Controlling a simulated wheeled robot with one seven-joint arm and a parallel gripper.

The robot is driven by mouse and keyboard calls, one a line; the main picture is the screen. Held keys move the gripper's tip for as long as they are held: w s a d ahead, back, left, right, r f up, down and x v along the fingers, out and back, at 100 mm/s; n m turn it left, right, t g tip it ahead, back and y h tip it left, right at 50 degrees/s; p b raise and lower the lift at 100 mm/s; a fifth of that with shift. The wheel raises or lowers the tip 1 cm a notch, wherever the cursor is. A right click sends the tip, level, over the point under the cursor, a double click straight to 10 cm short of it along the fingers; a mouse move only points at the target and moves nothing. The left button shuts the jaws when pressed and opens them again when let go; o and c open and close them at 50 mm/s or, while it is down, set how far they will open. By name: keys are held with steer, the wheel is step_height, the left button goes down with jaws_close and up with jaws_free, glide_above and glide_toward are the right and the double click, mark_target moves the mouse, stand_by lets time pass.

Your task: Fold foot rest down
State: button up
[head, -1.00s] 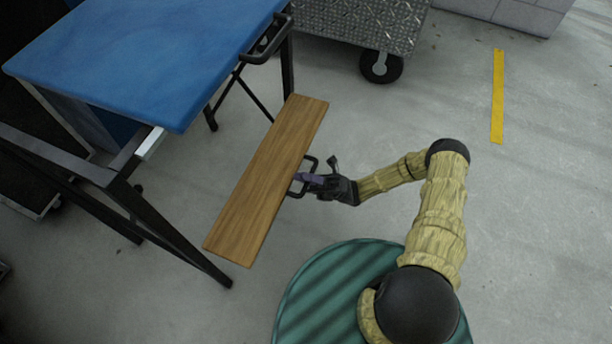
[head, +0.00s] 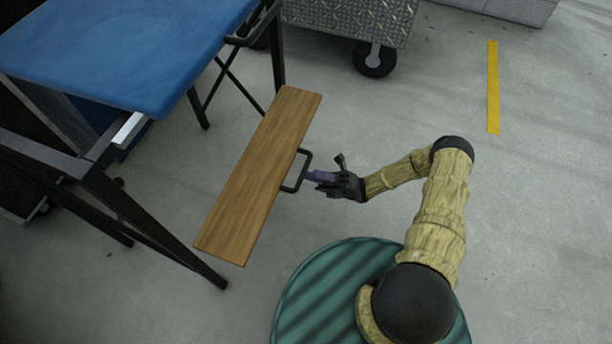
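The foot rest is a wooden board (head: 258,175) in the middle of the head view, beside a blue-topped frame with black legs. A black loop handle (head: 298,172) sticks out from its right long edge. The fingertips are at or very close to the bar. The view is too small to tell whether they close around it.
The blue top (head: 130,50) stands on black legs at the left, one leg (head: 160,232) reaching down near the board. A wheeled metal cart (head: 350,25) is at the top. A yellow floor stripe (head: 493,88) lies at the right. The grey floor between is clear.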

steer(key=b+v, duration=0.8)
steer(key=v, duration=0.4)
